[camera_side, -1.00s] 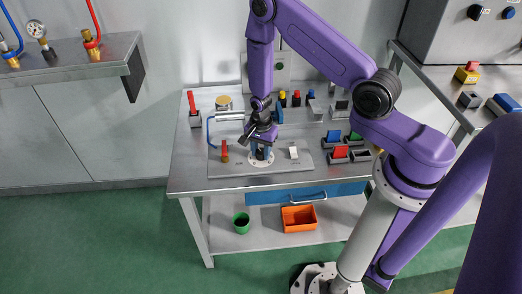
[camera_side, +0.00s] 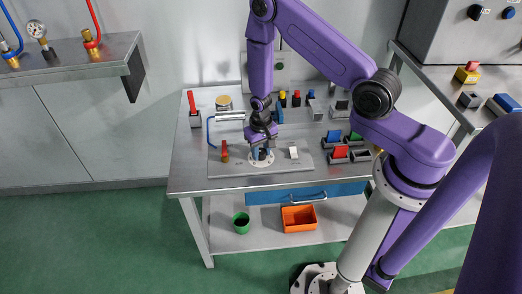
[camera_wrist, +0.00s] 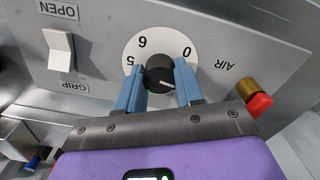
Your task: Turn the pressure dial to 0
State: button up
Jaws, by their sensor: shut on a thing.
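The pressure dial is a black round knob (camera_wrist: 158,72) on a white disc (camera_wrist: 160,42) with printed numbers, seen upside down in the wrist view. A 0 is at the upper right of the disc, and other digits are at the upper left and left. A light mark on the knob points to the lower right of the picture. My gripper (camera_wrist: 160,84) is shut on the knob, one blue finger on each side. The fingers hide the lower part of the disc. In the side view my gripper (camera_side: 261,154) is down at the white disc on the panel (camera_side: 230,168).
A white switch (camera_wrist: 59,52) labelled GRIP and OPEN is beside the dial. A red-handled brass valve (camera_wrist: 256,98) is on the other side, close to the gripper.

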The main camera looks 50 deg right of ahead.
aim_at(261, 151)
jog(key=n, duration=0.5)
jog(key=shift+n, duration=0.3)
jog(key=n, duration=0.5)
jog(key=shift+n, duration=0.3)
jog(key=o, duration=1)
jog(key=shift+r, duration=0.15)
notch_tip(261, 151, up, 17)
jog(key=shift+r, duration=0.1)
dwell(0.6)
